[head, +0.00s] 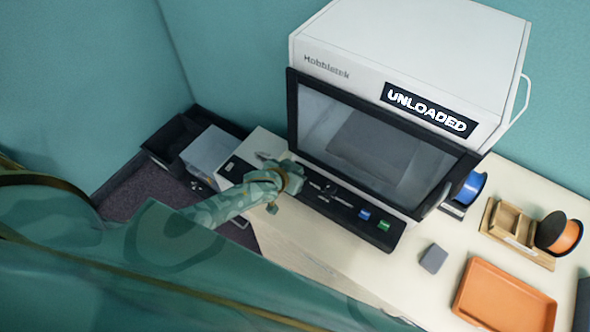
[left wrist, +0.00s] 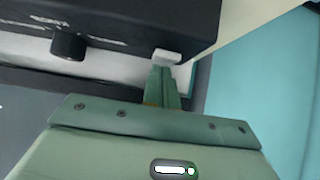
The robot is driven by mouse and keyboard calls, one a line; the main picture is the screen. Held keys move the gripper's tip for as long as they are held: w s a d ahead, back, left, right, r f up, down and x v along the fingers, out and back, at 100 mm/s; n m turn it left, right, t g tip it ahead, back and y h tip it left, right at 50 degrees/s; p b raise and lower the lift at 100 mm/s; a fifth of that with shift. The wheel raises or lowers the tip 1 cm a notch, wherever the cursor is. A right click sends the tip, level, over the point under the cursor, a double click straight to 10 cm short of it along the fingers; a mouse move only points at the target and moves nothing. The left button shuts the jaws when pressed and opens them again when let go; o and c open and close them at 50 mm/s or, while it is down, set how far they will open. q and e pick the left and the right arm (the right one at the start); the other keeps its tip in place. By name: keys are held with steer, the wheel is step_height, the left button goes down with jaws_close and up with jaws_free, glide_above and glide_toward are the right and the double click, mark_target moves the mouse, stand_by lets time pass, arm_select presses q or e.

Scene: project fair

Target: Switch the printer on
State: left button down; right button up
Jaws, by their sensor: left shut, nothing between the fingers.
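The printer (head: 410,60) is a large white machine with a dark window and a sign reading UNLOADED. My right gripper is out of view.
A black knob (left wrist: 68,45) is left of the fingers in the left wrist view. On the table stand an orange tray (head: 505,297), a grey block (head: 433,259), a wooden holder (head: 515,232) and an orange spool (head: 568,238). A blue spool (head: 470,188) is beside the printer.

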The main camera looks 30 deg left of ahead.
arm_select(q)
steer(key=shift+w+d+r, duration=0.1)
steer(key=shift+w+r, duration=0.05)
steer(key=shift+w, duration=0.45)
steer(key=shift+s+r, duration=0.2)
steer(key=p+v, duration=0.3)
steer(key=v, duration=1.2)
steer(key=shift+s+r+p, duration=0.3)
